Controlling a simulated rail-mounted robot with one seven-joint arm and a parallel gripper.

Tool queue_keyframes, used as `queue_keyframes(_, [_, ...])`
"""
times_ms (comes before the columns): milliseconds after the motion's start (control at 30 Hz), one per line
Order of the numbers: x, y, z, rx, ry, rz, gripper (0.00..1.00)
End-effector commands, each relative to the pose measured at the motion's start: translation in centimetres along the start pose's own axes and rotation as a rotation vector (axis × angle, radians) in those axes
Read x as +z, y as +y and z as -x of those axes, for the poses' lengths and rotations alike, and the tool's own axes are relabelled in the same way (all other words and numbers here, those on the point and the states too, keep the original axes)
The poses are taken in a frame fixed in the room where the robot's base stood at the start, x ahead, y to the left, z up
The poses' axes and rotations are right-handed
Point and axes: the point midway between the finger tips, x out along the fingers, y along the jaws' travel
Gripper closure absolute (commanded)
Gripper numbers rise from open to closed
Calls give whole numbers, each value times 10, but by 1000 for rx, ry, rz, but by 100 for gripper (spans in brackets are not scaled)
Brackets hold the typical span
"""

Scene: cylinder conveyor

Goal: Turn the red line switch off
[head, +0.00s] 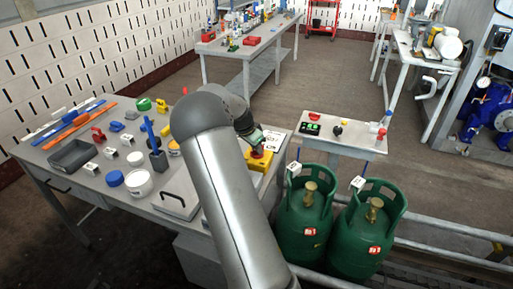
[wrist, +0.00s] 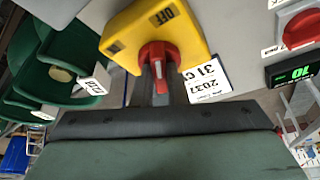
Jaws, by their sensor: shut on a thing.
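The line switch has a yellow housing (head: 261,164) at the right edge of the grey workbench, and its red knob (head: 257,153) is mostly hidden by my gripper in the head view. In the wrist view the yellow housing (wrist: 188,22) carries an OFF label near its upper corner and a dark label at its left. The red knob (wrist: 158,53) has a white mark on its lower end. My gripper (wrist: 160,85) is shut on the red knob. Which label the knob points to, I cannot tell.
A date card (head: 274,140) lies beside the switch. Two green gas cylinders (head: 305,222) stand right of the bench. A small table (head: 345,145) behind them holds a green display (head: 310,128). Tools, blocks and jars fill the bench's left side, including a grey tray (head: 72,156).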

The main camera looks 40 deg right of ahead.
Motion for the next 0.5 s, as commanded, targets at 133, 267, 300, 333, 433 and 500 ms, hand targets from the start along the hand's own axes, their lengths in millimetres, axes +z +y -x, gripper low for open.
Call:
queue_keyframes(133, [1,-1,0,41,0,-94,100])
queue_keyframes(267, [1,-2,0,69,-1,-163,100])
queue_keyframes(300, [1,-1,-1,77,-1,-179,100])
queue_keyframes(333, [1,-1,-1,82,-1,-191,100])
queue_keyframes(433, [1,-2,-1,95,-2,-223,100])
queue_keyframes(500, [1,-2,0,100,-2,-238,100])
